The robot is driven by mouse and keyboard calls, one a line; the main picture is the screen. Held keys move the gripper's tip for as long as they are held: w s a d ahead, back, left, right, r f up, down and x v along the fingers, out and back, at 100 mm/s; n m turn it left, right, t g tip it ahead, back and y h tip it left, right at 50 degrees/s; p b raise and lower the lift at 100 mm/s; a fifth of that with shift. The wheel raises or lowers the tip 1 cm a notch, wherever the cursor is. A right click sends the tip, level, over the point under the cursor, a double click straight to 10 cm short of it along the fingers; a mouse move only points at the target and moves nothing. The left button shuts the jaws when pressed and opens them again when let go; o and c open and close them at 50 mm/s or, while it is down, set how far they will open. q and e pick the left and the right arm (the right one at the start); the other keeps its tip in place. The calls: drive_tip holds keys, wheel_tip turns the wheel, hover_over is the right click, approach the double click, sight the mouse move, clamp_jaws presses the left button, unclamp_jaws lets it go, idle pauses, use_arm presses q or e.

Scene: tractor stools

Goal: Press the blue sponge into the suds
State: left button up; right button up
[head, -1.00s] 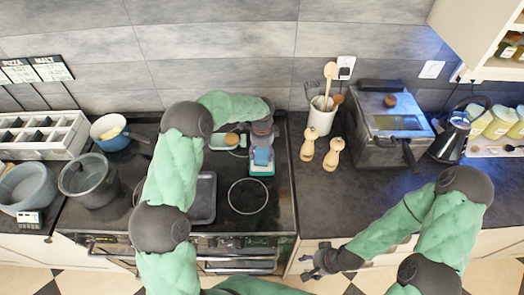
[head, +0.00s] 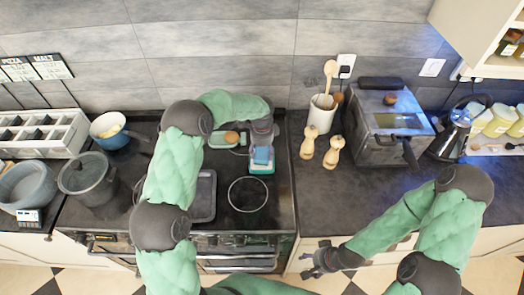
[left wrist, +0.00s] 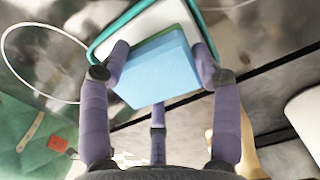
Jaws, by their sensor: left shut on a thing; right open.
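The blue sponge (head: 261,155) is held in my left gripper (head: 263,147) over a small teal-rimmed tray (head: 261,173) on the dark stovetop. In the left wrist view, the fingers (left wrist: 160,62) close on both sides of the sponge (left wrist: 160,72). The white inside of the teal tray (left wrist: 98,42) shows behind it. The sponge hides part of this white surface, and I cannot tell whether they touch. My right gripper (head: 318,262) is open and empty in front of the counter's front edge.
A green dish with a round wooden-topped item (head: 231,138) is beside my left gripper. A ring mark (head: 248,212) lies on the bare stovetop. Wooden mills (head: 334,151), a utensil crock (head: 321,115) and a metal appliance (head: 390,135) stand to the right.

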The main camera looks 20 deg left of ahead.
sight(262, 151)
use_arm(q)
drive_tip(key=shift+f, duration=0.5)
idle(1.2)
drive_tip(key=shift+r, duration=0.15)
drive_tip(key=shift+r+p, duration=1.95)
drive_tip(key=shift+r, duration=1.5)
